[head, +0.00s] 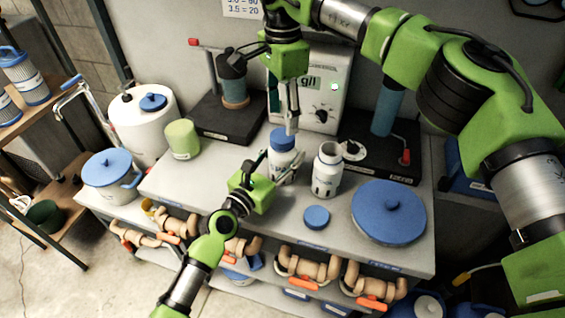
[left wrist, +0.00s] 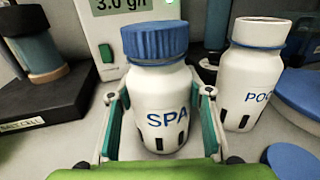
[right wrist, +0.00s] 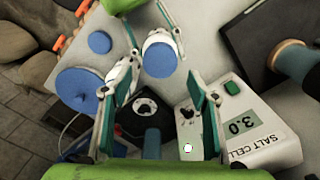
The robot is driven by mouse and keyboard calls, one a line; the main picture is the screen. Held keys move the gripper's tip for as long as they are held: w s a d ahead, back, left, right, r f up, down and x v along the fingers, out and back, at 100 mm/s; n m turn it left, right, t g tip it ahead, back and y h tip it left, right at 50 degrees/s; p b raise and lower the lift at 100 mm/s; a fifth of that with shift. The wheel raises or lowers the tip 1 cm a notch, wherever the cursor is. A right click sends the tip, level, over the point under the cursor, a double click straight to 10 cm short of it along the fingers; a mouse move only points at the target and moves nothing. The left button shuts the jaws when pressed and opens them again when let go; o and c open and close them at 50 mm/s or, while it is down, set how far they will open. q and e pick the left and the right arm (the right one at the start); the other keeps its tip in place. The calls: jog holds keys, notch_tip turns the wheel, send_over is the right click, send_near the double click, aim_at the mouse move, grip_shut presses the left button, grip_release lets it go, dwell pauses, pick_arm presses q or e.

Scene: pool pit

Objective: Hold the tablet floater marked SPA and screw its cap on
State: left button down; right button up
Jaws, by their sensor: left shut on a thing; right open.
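The tablet floater marked SPA (left wrist: 165,118) is a white bottle standing upright on the bench. A blue ribbed cap (left wrist: 155,40) sits on its top; I cannot tell how tight it is. My left gripper (head: 268,168) is shut around the bottle's body, a finger on each side. My right gripper (head: 291,128) points down just above the cap, open and empty. The right wrist view shows the cap (right wrist: 160,60) beyond its fingers. A second white floater (head: 327,172), with lettering starting "PO", stands uncapped to the right. A loose blue cap (head: 316,217) lies in front of it.
A large blue lid (head: 390,208) lies at the bench's right. Behind stand the salt cell box (head: 318,95) and two black stands (head: 222,120). A pale green cup (head: 182,139) stands at left. Valves line the shelf below the front edge.

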aim_at(283, 135)
notch_tip(283, 135, down, 6)
dwell(0.4)
jog(key=c, duration=1.2)
jog(key=shift+o, duration=0.2)
jog(key=m, duration=1.8)
jog(key=o, duration=1.3)
